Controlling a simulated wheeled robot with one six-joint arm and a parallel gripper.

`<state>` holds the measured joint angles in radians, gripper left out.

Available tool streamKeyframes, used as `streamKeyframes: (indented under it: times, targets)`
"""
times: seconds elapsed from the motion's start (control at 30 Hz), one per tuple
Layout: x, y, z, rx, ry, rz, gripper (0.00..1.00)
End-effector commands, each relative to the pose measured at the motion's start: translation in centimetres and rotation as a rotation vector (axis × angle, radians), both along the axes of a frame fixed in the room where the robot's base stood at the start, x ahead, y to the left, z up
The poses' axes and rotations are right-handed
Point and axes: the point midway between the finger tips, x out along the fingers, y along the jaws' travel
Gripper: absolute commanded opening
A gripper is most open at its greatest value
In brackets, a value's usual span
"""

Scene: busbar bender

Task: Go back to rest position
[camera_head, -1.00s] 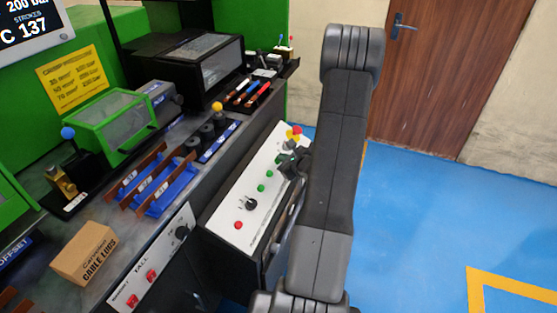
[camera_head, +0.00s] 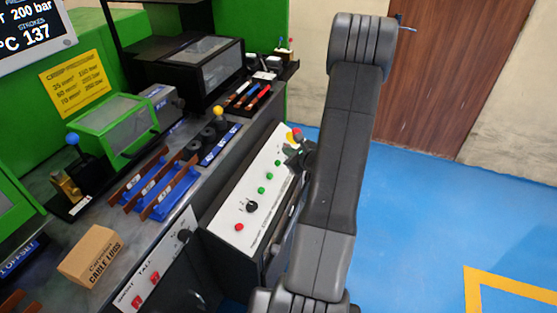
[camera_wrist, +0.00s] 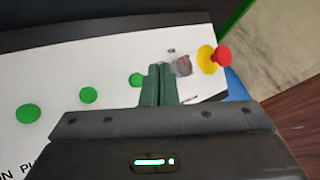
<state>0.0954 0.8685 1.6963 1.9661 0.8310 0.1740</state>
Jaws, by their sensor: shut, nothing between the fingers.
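My gripper (camera_wrist: 159,84) is shut and empty in the wrist view, its two fingers together over the white control panel (camera_wrist: 60,75). The fingertips appear near a green button (camera_wrist: 136,79) and a small dark switch (camera_wrist: 183,66); whether they touch the panel cannot be told. In the head view the gripper is mostly hidden behind my arm, at the far end of the same panel (camera_head: 240,208).
A red knob on a yellow base (camera_wrist: 207,59) is right of the fingers. The bench holds a cable lugs box (camera_head: 91,257), blue racks (camera_head: 170,192) and a green-framed cover (camera_head: 112,125). Open blue floor (camera_head: 430,220) lies right, before a brown door (camera_head: 445,75).

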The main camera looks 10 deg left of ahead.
Motion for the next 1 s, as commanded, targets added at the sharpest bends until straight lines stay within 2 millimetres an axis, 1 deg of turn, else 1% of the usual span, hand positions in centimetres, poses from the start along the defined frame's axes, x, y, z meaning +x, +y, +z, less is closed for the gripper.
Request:
streamKeyframes:
  times: [0.03,0.17,0.57,0.77,0.83,1.0]
  targets:
    - [0.0,-0.3,0.8,-0.001,-0.002,-0.001,0.00]
    - [-0.1,-0.6,1.4,0.000,0.000,0.000,0.00]
    - [-0.1,-0.5,1.0,0.000,0.001,0.001,0.00]
    - [0.0,0.1,-0.5,0.001,0.001,0.000,0.00]
    - [0.0,0.1,0.1,0.001,0.004,0.000,0.00]
    - [0.0,0.2,0.1,0.001,0.004,0.001,0.00]
